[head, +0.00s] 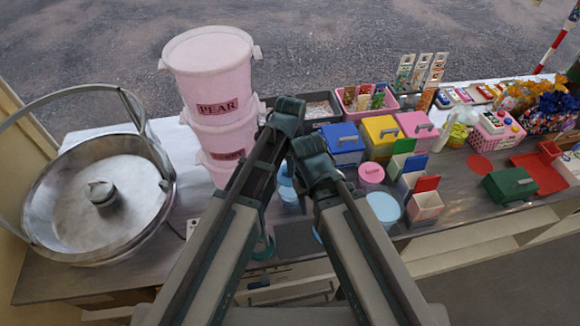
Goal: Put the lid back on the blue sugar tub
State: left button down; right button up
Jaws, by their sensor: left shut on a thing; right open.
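My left gripper (284,150) points down behind its wrist, mostly hidden between the two arms. It is shut on a light blue piece (286,190), apparently the lid, half covered by the arms. I cannot tell whether this piece touches anything below. A round light blue tub (384,207) stands on the counter right of my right arm. Its pale top shows no knob, so it looks open. My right gripper (318,228) is open, low behind its own arm and largely hidden. The gap between its fingers is not clear.
A pink lidded tub (371,173) stands just behind the blue tub. Blue (341,143), yellow (382,135) and pink (416,129) boxes stand farther back. Stacked pink PEAR buckets (208,85) and a steel floss bowl (75,232) fill the left. A green box (510,185) stands right.

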pick_arm(q)
jog(key=shift+f+b, duration=2.3)
jog(key=shift+f, duration=0.25)
jog(key=shift+f, duration=0.15)
jog(key=shift+c, duration=1.8)
grip_release()
jog(key=shift+r+p, duration=3.45)
jog(key=shift+r, duration=0.15)
